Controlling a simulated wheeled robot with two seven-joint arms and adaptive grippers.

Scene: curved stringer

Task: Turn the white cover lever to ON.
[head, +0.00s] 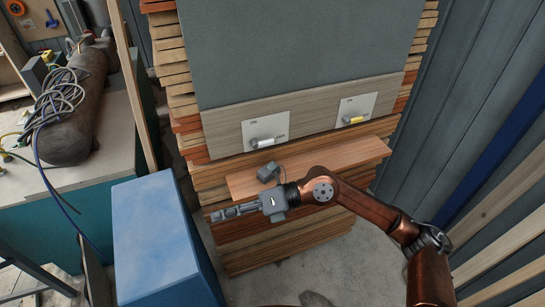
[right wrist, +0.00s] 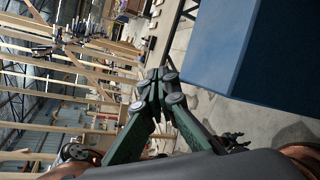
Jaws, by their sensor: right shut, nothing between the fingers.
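A white lever (head: 262,142) sits low on a pale square plate (head: 266,126) on the wooden strip. It lies nearly level, and the small lettering on its plate is too small to read. A similar lever with a yellow handle (head: 353,120) is on a second plate (head: 358,108) to the right. My right gripper (head: 214,215) is shut and empty, pointing left, below and left of the white lever and apart from it. Its closed fingers also show in the right wrist view (right wrist: 159,88), where neither lever is visible. My left gripper is out of view.
A wooden ledge (head: 350,157) juts out below the levers, above stacked planks. A blue box (head: 160,235) stands just left of my right gripper. A bench (head: 105,150) with a brown cylinder and cables is farther left. A corrugated wall (head: 460,110) is right.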

